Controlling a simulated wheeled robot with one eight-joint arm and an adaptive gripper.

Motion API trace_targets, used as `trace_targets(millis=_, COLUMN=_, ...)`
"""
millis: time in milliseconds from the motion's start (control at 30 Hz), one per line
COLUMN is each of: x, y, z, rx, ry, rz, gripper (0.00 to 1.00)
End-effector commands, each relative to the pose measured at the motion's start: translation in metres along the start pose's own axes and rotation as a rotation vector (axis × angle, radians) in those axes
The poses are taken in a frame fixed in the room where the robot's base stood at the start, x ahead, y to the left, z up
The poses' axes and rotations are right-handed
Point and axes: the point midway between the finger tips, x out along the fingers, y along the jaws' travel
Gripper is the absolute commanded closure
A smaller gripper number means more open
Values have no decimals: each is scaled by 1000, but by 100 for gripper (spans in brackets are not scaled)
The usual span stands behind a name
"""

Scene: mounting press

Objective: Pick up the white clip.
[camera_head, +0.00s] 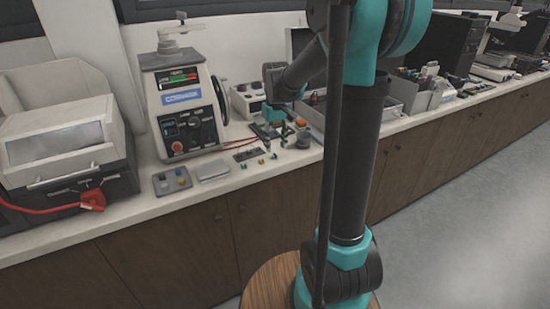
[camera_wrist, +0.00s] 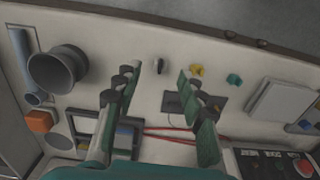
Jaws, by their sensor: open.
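A small white and dark piece, which looks like the white clip (camera_wrist: 160,65), lies on the pale bench top in the wrist view. It sits between and just beyond my fingertips, apart from both fingers. My gripper (camera_wrist: 158,78) is open and empty, with one finger on each side. A yellow clip (camera_wrist: 197,70) and a teal clip (camera_wrist: 234,79) lie to the right of the white one. In the head view my gripper reaches over the bench beside the press, and I cannot clearly make out the white clip there.
A dark grey cup (camera_wrist: 57,69) and an orange block (camera_wrist: 39,121) stand at the left in the wrist view. A dark flat plate (camera_wrist: 178,104) lies near the right finger, with red cables (camera_wrist: 160,133) nearby. The mounting press (camera_head: 182,105) stands behind the bench's front strip.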

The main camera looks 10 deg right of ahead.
Motion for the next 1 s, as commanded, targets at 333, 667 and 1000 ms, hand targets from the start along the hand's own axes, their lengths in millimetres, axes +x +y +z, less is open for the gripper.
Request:
trace_targets(millis=333, x=39, y=-1, z=-1, rx=0, ry=0, rz=0, gripper=60)
trace_targets(millis=667, x=40, y=-1, z=0, rx=0, ry=0, rz=0, gripper=72)
trace_targets(millis=1000, x=40, y=-1, z=-1, rx=0, ry=0, rz=0, gripper=100)
